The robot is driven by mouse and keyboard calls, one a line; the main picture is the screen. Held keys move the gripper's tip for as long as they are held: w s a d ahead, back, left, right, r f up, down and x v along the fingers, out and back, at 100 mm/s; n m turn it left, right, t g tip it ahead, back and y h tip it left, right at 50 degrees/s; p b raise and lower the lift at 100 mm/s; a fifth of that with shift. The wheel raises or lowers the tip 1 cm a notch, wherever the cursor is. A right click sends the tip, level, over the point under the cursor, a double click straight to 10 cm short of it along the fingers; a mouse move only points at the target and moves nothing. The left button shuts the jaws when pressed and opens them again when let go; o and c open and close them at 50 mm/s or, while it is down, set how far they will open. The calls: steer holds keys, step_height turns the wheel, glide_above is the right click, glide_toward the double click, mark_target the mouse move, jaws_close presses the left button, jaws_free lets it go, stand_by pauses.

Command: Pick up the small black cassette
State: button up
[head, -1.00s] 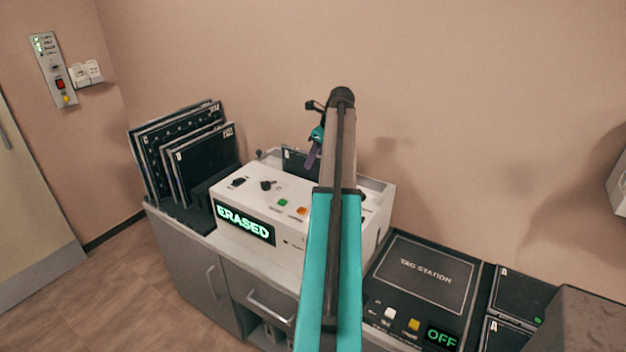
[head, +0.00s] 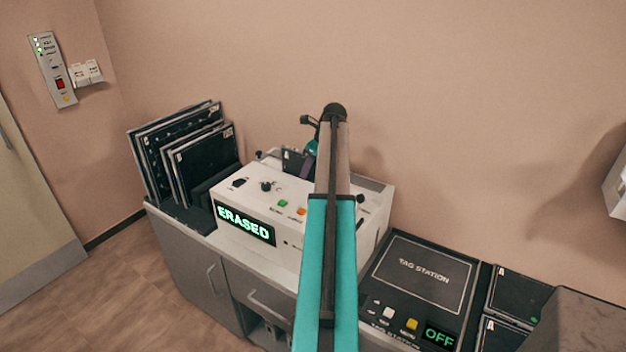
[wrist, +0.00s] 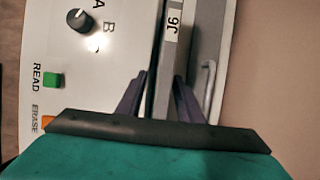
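The small black cassette (head: 291,160) stands upright in the slot at the back of the white reader machine (head: 288,192), partly hidden by the machine top. In the wrist view the cassette (wrist: 161,90) shows edge-on, with a white label reading J6. My gripper (head: 306,170) is low over the slot beside the cassette, mostly hidden behind my arm. In the wrist view its two purple fingers (wrist: 160,77) are apart, one on each side of the cassette's edge. I cannot tell whether either finger touches it.
Several large dark cassettes (head: 180,150) lean in a rack left of the machine. The machine has knobs, buttons and a display reading ERASED (head: 243,223). A black tag station (head: 420,275), showing OFF, lies to the right. The wall is close behind.

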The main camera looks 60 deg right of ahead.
steer(key=shift+c, duration=0.3)
jaws_close()
steer(key=shift+r, duration=0.2)
stand_by(0.4)
step_height(320, 180, up, 18)
steer(key=b, duration=0.3)
steer(key=shift+f, duration=0.15)
stand_by(0.3)
stand_by(0.6)
step_height(320, 180, up, 9)
steer(key=p, duration=0.7)
stand_by(0.8)
stand_by(0.5)
